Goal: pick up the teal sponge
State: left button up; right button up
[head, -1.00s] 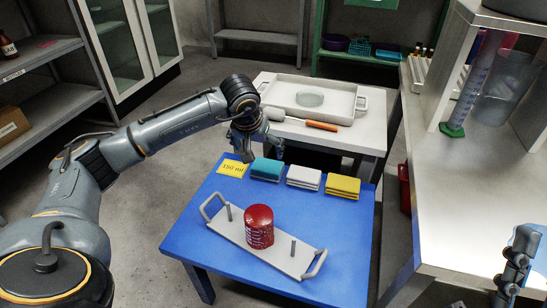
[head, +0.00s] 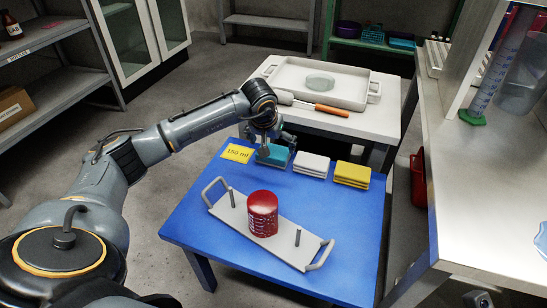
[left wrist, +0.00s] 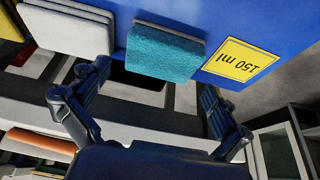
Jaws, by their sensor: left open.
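The teal sponge (head: 273,158) lies near the far edge of the blue table, beside the yellow 150 ml label (head: 237,153). My left gripper (head: 270,147) is just above and behind it and hides part of it. In the left wrist view, the sponge (left wrist: 165,52) shows whole, flat on the blue surface. The open left gripper (left wrist: 150,92) has its fingers spread wider than the sponge, with nothing between them. The sponge lies ahead of the fingertips, and I see no contact. My right gripper is not clearly in view.
A white sponge stack (head: 311,165) and a yellow one (head: 352,175) lie right of the teal sponge. A grey handled tray (head: 230,211) holds a red can (head: 263,213) in front. Behind is a white table with a pan (head: 350,98) and an orange-handled tool (head: 331,110).

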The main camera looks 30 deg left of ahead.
aim_at(274, 150)
pick_arm(q)
jog(key=b+x, duration=0.1)
jog(key=x, duration=0.3)
jog(key=shift+f+b, duration=0.15)
jog(key=shift+b, duration=0.2)
jog(key=shift+f, duration=0.1)
jog(key=c, duration=0.6)
